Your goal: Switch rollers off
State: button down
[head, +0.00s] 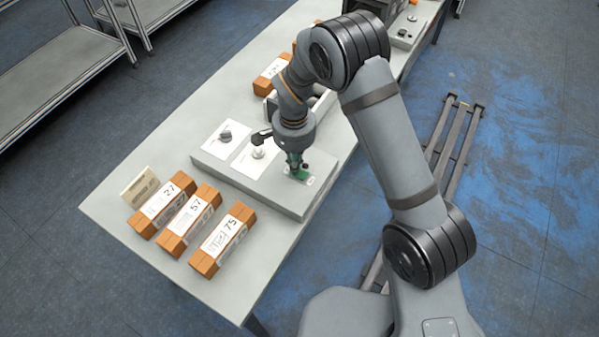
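A low grey control box (223,171) lies on the table and carries white plates with controls. A dark knob (225,135) is on the left plate, and a second control (257,153) is on the middle plate. At the right end is a plate with a green part (301,175) and a small dark knob on it. My gripper (295,166) points down at this right plate, right at or just above the green part. Its fingers are small and dark here, so I cannot tell their opening or any contact. Which control belongs to the rollers is not legible.
Orange-brown boxes numbered 27 (162,205), 57 (189,221) and 75 (222,240) lie at the table's near left, beside a cardboard piece (140,187). Another box (270,77) lies farther back. My arm hides part of the table (243,290) behind the control box.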

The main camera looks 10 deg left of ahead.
jog(key=shift+r+p, duration=2.2)
jog(key=shift+r, duration=1.3)
jog(key=shift+f, duration=0.1)
notch_tip(320, 180, down, 7)
jog(key=b, duration=0.4)
jog(key=shift+f+b, duration=0.15)
jog(key=shift+b, duration=0.2)
jog(key=shift+r+p, duration=0.3)
